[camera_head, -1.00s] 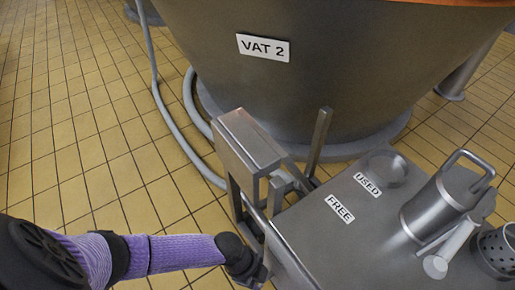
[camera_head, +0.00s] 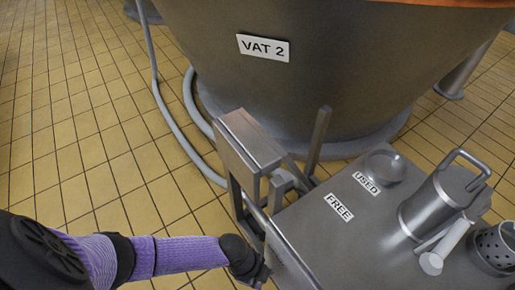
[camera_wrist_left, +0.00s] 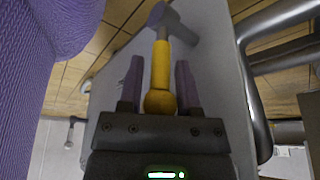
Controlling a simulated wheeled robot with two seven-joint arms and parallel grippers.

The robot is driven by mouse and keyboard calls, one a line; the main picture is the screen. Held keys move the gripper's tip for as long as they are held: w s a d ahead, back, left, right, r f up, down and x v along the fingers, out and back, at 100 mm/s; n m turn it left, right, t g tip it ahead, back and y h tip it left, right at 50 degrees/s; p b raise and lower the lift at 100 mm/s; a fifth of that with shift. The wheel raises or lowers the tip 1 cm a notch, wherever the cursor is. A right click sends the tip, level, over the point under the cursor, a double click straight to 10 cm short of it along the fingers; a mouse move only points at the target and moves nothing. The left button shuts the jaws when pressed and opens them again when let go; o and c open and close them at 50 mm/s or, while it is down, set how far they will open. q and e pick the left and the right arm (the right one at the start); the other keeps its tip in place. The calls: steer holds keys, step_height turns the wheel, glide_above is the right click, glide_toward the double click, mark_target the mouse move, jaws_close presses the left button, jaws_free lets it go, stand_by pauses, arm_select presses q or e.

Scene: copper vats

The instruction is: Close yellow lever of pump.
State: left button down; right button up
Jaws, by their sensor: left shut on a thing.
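The yellow lever (camera_wrist_left: 160,68) shows in the left wrist view as an upright rod with a rounded end near the gripper's base. My left gripper (camera_wrist_left: 157,85) has one dark finger on each side of the lever and is shut on it. In the head view my left gripper (camera_head: 255,270) is at the lower middle, beside the left side of the metal cart; the lever is hidden there. The pump body is not clearly identifiable. My right gripper is not in view.
The metal cart (camera_head: 310,245) carries a steel jug (camera_head: 435,210), a perforated cup (camera_head: 496,248) and labels "FREE" and "USED". A large vat (camera_head: 300,90) labelled "VAT 2" stands behind it. Hoses (camera_head: 170,125) lie by the vat. Tiled floor (camera_head: 80,130) at left is clear.

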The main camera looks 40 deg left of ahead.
arm_select(q)
steer(key=shift+s+d+f+m+t+y+p, duration=0.15)
steer(key=shift+d+t+y+p, duration=0.3)
steer(key=shift+y, duration=0.5)
steer(key=shift+s+d+f+m+t+y+p, duration=0.1)
steer(key=shift+s+d+f+t+y+p, duration=0.2)
steer(key=shift+d+y+p, duration=0.5)
steer(key=shift+s+d+f+m+t+y+p, duration=0.15)
steer(key=shift+d+t+y+p, duration=0.2)
steer(key=shift+y, duration=0.8)
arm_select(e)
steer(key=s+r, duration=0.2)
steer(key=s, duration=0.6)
arm_select(q)
steer(key=c, duration=0.5)
jaws_free()
steer(key=shift+c, duration=0.2)
steer(key=p+v, duration=0.8)
steer(key=v, duration=0.1)
steer(key=shift+d+r, duration=0.25)
steer(key=shift+r, duration=0.1)
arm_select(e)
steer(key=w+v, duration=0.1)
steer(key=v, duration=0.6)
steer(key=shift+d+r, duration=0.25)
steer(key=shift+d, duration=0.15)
